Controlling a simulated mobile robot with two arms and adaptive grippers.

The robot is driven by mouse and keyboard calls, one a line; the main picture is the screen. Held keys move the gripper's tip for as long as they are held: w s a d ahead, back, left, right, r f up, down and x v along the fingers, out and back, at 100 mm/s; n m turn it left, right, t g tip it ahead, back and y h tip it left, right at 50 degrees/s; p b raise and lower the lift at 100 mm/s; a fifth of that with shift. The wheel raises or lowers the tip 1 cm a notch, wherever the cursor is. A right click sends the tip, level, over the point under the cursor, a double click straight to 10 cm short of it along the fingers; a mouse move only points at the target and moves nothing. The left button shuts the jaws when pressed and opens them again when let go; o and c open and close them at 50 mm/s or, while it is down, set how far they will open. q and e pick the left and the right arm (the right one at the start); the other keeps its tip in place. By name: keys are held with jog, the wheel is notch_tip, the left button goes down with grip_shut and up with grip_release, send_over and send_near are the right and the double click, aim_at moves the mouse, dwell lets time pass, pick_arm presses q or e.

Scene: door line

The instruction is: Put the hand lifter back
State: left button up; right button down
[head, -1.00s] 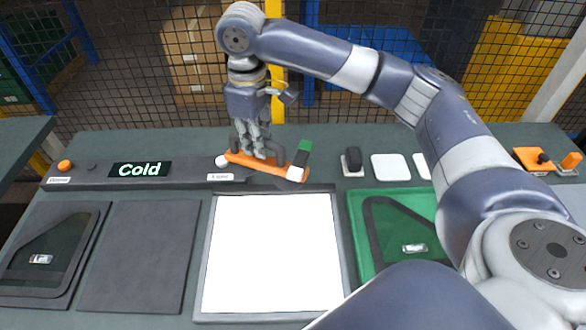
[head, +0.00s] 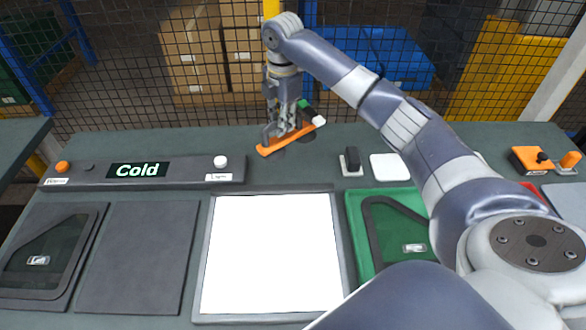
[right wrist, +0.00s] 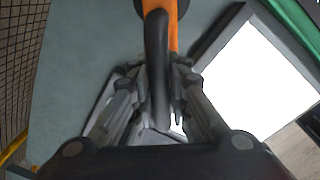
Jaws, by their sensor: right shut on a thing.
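The hand lifter (head: 266,150) is an orange bar with a dark handle, a green part and a white end. My right gripper (head: 284,124) is shut on its handle and holds it over the back of the bench, behind the light panel and right of the control bar. The bar slants, its right end farther back. In the right wrist view the dark handle (right wrist: 157,60) is between the fingers, with the orange bar beyond it. I cannot tell how high the lifter is above the bench. My left gripper is not in view.
The control bar (head: 90,174) has a "Cold" display, an orange button and a white knob (head: 220,161). The white light panel (head: 270,255) lies in front. To the right are a small black-and-white block (head: 351,160), a white pad (head: 388,167), a green tray (head: 356,230) and an orange device (head: 530,160).

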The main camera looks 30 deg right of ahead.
jog(key=shift+d+f+n, duration=0.7)
jog(key=shift+d+f, duration=0.05)
jog(key=shift+d, duration=0.1)
notch_tip(320, 180, down, 9)
jog(key=shift+p, duration=1.1)
jog(key=shift+f, duration=0.45)
jog(key=c, duration=1.6)
grip_release()
jog(key=shift+f, duration=0.15)
jog(key=shift+o, duration=0.2)
